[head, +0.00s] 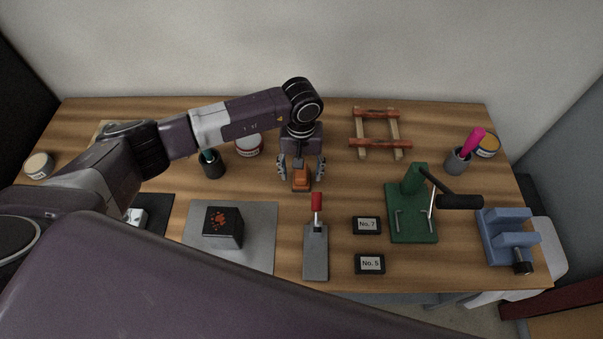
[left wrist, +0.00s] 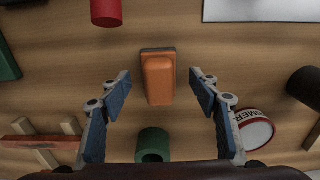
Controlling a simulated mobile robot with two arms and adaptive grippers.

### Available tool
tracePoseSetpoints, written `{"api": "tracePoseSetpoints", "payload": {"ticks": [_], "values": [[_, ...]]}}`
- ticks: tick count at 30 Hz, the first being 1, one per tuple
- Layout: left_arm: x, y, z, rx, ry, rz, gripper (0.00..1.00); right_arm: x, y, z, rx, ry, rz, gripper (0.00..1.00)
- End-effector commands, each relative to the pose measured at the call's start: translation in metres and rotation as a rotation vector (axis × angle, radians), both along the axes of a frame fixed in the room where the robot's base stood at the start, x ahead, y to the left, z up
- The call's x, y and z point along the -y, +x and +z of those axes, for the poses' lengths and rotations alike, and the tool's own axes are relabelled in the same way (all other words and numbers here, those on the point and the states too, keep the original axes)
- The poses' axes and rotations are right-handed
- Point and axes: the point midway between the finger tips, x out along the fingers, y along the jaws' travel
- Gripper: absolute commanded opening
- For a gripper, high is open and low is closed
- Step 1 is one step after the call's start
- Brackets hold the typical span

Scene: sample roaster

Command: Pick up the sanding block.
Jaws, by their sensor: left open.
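The sanding block (head: 301,183) is an orange block on a thin dark base, lying on the wooden table near its middle. It also shows in the left wrist view (left wrist: 159,82), upright in the picture. My left gripper (head: 302,172) is open and points down over the block. In the left wrist view its two fingers (left wrist: 160,86) stand on either side of the block, with a visible gap on each side. Nothing is held. My right gripper is not in view.
A green cylinder (left wrist: 153,146) and a PRIMER tin (left wrist: 254,130) stand near the gripper. A wooden frame (head: 394,143), green press (head: 411,215) and blue vise (head: 506,237) are to the right.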

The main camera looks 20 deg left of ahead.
Motion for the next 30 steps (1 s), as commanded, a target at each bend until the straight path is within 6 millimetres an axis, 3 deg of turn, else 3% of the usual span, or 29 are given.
{"api": "tracePoseSetpoints", "payload": {"ticks": [5, 12, 25, 30], "values": [[0.001, 0.001, -0.017, 0.001, -0.002, 0.001, 0.56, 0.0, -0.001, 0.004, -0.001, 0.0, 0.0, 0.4], [0.001, 0.001, -0.019, 0.002, -0.001, 0.0, 0.56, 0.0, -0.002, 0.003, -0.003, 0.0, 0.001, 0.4], [0.001, 0.001, -0.019, 0.002, -0.001, 0.0, 0.09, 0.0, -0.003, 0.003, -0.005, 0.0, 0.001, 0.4], [0.001, 0.002, -0.019, 0.003, -0.002, 0.0, 0.09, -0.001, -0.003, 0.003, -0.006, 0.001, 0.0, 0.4]]}}
